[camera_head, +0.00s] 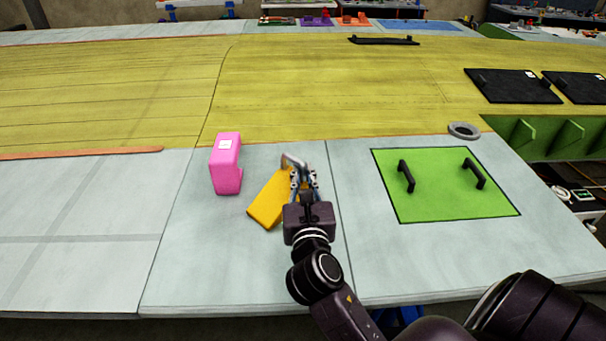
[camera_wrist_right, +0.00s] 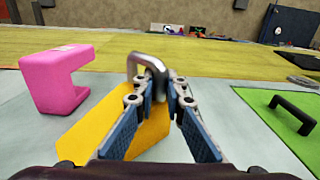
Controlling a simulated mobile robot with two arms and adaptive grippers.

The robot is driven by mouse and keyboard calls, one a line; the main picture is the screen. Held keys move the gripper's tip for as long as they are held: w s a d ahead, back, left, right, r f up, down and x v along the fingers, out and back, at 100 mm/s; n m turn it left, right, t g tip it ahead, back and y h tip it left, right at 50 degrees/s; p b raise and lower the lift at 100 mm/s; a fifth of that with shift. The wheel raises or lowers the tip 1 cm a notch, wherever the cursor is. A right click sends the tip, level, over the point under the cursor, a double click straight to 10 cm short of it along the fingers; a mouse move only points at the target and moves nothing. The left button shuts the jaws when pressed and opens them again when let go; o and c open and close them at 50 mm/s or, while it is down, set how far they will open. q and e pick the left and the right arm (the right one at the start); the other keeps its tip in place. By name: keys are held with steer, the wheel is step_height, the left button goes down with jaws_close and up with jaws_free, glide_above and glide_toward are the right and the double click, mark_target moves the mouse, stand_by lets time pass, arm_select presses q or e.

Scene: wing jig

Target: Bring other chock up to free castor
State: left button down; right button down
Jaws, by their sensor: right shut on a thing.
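A yellow wedge-like block with a bent metal handle, which looks like the chock (camera_head: 267,202), lies tilted on the pale grey surface in the head view. It also fills the lower middle of the right wrist view (camera_wrist_right: 85,138). My right gripper (camera_head: 302,178) is above its right end, and its fingers (camera_wrist_right: 160,100) are shut on the metal handle. The fingers and hand hide part of the block. I cannot tell whether the block is clear of the surface. No castor can be made out in either view. My left gripper is not in view.
A pink C-shaped block (camera_head: 226,166) stands just left of the yellow one. To the right lies a green panel (camera_head: 437,199) with two black handles. A grey ring (camera_head: 464,130) lies beyond it. The grey surface on the left (camera_head: 85,225) is clear.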

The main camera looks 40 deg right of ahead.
steer(key=shift+r, duration=0.2)
steer(key=shift+f, duration=0.15)
steer(key=c, duration=2.3)
jaws_free()
steer(key=shift+f, duration=0.15)
steer(key=o, duration=0.3)
